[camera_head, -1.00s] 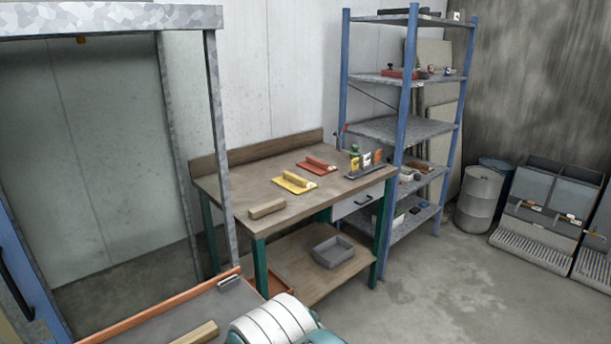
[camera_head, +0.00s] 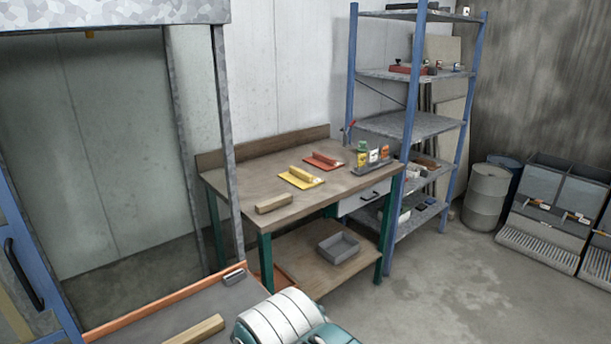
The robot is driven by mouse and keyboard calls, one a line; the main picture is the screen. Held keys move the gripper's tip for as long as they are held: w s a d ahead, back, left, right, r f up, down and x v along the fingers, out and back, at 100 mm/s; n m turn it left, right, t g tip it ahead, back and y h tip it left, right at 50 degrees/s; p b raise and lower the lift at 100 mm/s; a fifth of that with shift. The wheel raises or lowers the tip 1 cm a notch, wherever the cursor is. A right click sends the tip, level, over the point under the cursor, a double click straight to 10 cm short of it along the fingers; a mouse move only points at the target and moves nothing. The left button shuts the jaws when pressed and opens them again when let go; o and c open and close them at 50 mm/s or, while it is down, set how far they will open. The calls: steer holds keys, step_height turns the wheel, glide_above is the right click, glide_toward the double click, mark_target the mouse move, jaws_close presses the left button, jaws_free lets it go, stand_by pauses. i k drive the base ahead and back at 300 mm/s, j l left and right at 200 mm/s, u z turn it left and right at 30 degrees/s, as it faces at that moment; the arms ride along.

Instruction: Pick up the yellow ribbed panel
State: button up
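My gripper is not in view. White and teal rounded parts show at the bottom edge, well in front of the bench.
A grey rack of small bottles (camera_head: 371,166) stands at the bench's right end. A blue-post shelf (camera_head: 410,125) stands beyond it. An orange-edged table (camera_head: 160,306) and a metal post (camera_head: 228,150) stand at the near left.

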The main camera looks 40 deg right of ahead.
mark_target(302, 179)
steer(key=k+l, duration=0.4)
steer(key=l, duration=0.15)
steer(key=k+l, duration=0.1)
steer(key=l, duration=0.55)
steer(key=k+l, duration=0.1)
steer(key=l, duration=0.6)
steer(key=k+l, duration=0.1)
steer(key=l, duration=0.55)
steer(key=i+l, duration=0.75)
steer(key=l, duration=0.3)
steer(key=i, duration=1.8)
